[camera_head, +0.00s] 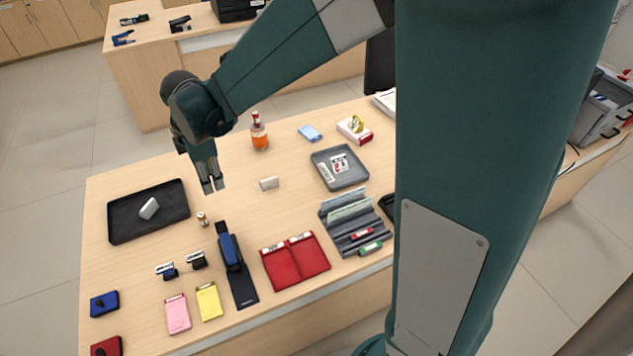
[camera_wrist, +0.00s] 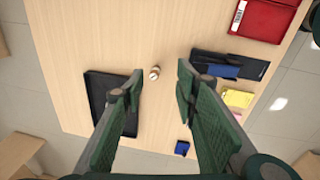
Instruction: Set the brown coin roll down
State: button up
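The small brown coin roll (camera_head: 203,219) with pale parts stands upright on the counter, right of the black tray. In the wrist view the coin roll (camera_wrist: 154,73) shows beyond the gap between the fingertips. My gripper (camera_head: 212,187) hangs above the counter with its fingers pointing down. In the wrist view my gripper (camera_wrist: 159,82) has its two fingers apart with nothing between them. The fingers do not appear to touch the roll.
The black tray (camera_head: 122,223) holds a pale grey object (camera_head: 148,208). A cream roll (camera_head: 269,183) lies to the right, near an orange bottle (camera_head: 260,137). A stapler-like blue item (camera_head: 231,252), red wallet (camera_head: 295,263) and pads fill the front. Bare counter surrounds the coin roll.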

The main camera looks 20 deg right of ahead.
jog(key=s+d+r+m+t, duration=0.3)
jog(key=s+d+r+m, duration=0.3)
jog(key=s+d+m, duration=0.3)
jog(key=s+d+r+m+t, duration=0.2)
jog(key=s+d+r+m, duration=0.3)
jog(key=s+d+m, duration=0.5)
jog(key=shift+s+d+r+t, duration=0.4)
jog(key=shift+s+d, duration=1.25)
jog(key=shift+s, duration=0.95)
